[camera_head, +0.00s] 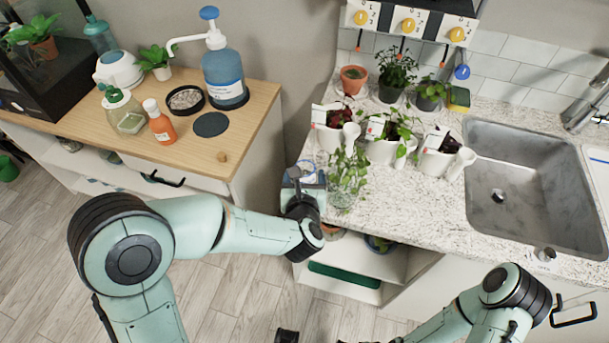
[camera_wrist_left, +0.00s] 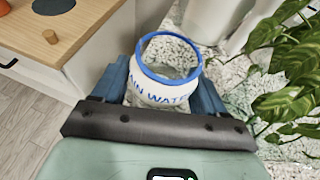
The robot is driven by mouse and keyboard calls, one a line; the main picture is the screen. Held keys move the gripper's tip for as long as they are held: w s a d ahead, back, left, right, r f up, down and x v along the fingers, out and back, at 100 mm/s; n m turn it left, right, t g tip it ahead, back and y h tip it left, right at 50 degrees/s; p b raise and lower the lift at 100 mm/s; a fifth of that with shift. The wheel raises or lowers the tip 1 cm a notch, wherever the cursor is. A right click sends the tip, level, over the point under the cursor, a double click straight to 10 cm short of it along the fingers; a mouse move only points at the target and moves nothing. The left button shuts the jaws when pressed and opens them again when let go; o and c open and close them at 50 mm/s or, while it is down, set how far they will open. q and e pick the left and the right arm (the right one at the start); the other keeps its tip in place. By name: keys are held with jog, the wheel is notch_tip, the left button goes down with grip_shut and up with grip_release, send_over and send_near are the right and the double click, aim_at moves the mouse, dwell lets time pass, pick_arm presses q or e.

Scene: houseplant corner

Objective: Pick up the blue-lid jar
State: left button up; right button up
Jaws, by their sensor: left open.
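The blue-lid jar (camera_wrist_left: 165,72) is a pale, round jar with a blue ring at its top and blue lettering partly reading "AIN WATER". It stands on the speckled counter near its left edge. In the head view its top (camera_head: 307,166) shows just behind my left gripper (camera_head: 305,180). In the left wrist view my left gripper (camera_wrist_left: 165,92) is open, with one blue finger on each side of the jar's lower body. I cannot tell whether the fingers touch it. My right arm is at the lower right; its gripper is mostly cut off by the bottom edge.
A leafy plant in a glass (camera_head: 345,178) stands close to the right of the jar. White pots (camera_head: 383,150) with plants and a sink (camera_head: 530,185) lie further right. A wooden cabinet top (camera_head: 190,150) with bottles is to the left, across a gap.

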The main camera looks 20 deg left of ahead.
pick_arm(q)
jog(key=shift+w+a+f, duration=0.15)
jog(key=shift+w+f, duration=0.15)
jog(key=shift+w, duration=0.35)
jog(key=c, duration=0.9)
jog(key=shift+c, duration=0.2)
jog(key=shift+r, duration=0.15)
